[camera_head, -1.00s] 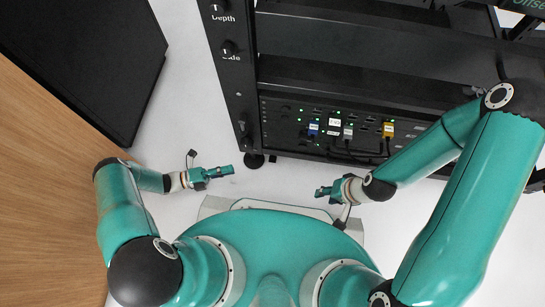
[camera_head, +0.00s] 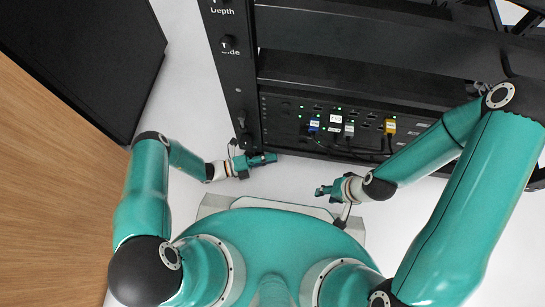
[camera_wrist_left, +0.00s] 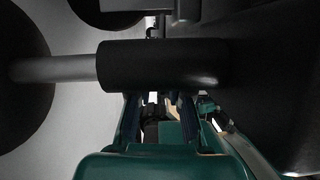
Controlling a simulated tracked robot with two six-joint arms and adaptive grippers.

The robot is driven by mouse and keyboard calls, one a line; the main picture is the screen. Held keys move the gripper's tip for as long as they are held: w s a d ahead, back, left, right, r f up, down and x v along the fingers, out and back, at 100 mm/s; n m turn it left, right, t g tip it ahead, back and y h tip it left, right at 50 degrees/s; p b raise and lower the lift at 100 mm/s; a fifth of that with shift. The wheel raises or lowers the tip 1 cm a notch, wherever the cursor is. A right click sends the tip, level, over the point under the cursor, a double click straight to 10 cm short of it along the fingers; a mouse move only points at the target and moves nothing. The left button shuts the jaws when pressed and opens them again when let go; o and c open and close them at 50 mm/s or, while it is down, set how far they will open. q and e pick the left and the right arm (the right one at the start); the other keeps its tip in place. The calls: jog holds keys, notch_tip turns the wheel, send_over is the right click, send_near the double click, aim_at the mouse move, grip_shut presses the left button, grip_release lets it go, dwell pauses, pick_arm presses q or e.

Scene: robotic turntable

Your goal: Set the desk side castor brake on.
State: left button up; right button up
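The rack's lower corner (camera_head: 247,138) on the wooden desk side is in the head view. The round foot beneath it is hidden behind my left gripper (camera_head: 268,159), which is at that corner. In the left wrist view a black cylinder (camera_wrist_left: 165,65) on a grey stem crosses in front of my left gripper (camera_wrist_left: 160,112), with a dark round pad (camera_wrist_left: 22,95) at the stem's left end. The left fingers are apart; whether they touch the cylinder I cannot tell. I cannot make out a brake lever. My right gripper (camera_head: 322,191) is clear of the rack; its finger opening is too small to judge.
The black rack holds a panel with cables and green lights (camera_head: 335,125). A wooden desk (camera_head: 55,190) with a black top piece (camera_head: 85,60) is at the left. White floor (camera_head: 180,100) lies between desk and rack. Another dark disc (camera_wrist_left: 110,12) shows in the left wrist view.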

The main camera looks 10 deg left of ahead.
pick_arm(q)
jog(key=shift+w+d, duration=0.2)
jog(key=shift+d, duration=0.3)
grip_shut()
jog(key=shift+w+f+m+h, duration=0.1)
jog(key=shift+f+m+h, duration=0.25)
jog(key=shift+m, duration=0.4)
jog(key=shift+w+f+m+h, duration=0.1)
jog(key=shift+f+m+h, duration=0.25)
jog(key=shift+m, duration=0.4)
grip_release()
jog(key=shift+f, duration=0.1)
